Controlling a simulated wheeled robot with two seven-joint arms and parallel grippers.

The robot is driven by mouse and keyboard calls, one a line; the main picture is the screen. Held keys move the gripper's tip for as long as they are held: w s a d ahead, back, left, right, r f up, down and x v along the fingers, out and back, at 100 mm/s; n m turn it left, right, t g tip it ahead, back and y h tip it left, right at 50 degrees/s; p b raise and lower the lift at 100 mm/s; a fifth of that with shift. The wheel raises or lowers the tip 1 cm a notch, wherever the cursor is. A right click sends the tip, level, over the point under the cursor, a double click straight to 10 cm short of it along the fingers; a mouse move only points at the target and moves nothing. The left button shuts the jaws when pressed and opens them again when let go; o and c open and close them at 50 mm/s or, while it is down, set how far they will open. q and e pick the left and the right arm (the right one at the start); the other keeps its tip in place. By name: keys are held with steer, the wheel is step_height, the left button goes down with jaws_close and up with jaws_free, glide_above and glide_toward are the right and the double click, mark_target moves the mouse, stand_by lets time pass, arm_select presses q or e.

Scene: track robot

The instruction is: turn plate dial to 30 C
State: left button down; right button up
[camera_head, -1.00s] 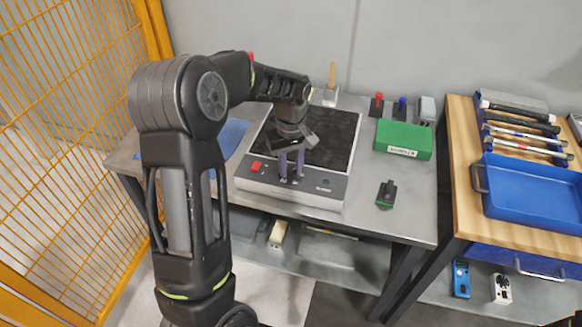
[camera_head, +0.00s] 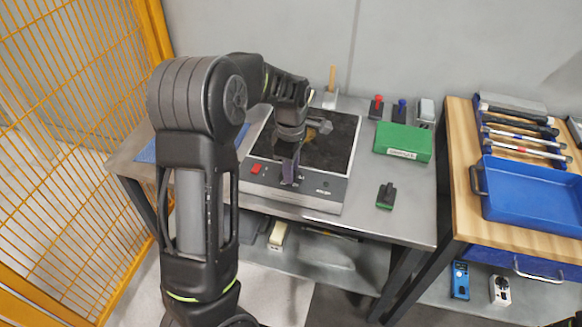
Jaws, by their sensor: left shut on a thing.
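A red switch (camera_head: 256,169) is at the left of the panel. My left gripper (camera_head: 288,181) points down at the front panel, right of the red switch. It is shut on the plate dial, which its fingers hide, so I cannot read the setting. My right gripper is not in view.
A green box (camera_head: 403,141) and a small black-and-green block (camera_head: 386,196) lie right of the plate. Red- and blue-topped items (camera_head: 376,107) stand behind. A wooden bench with a blue tray (camera_head: 530,194) is at the right. An orange mesh fence (camera_head: 60,130) is at the left.

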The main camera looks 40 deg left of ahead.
arm_select(q)
steer(key=shift+n, duration=0.5)
steer(key=c, duration=1.1)
jaws_free()
steer(key=shift+r, duration=0.15)
step_height(320, 180, up, 8)
steer(key=shift+f, duration=0.2)
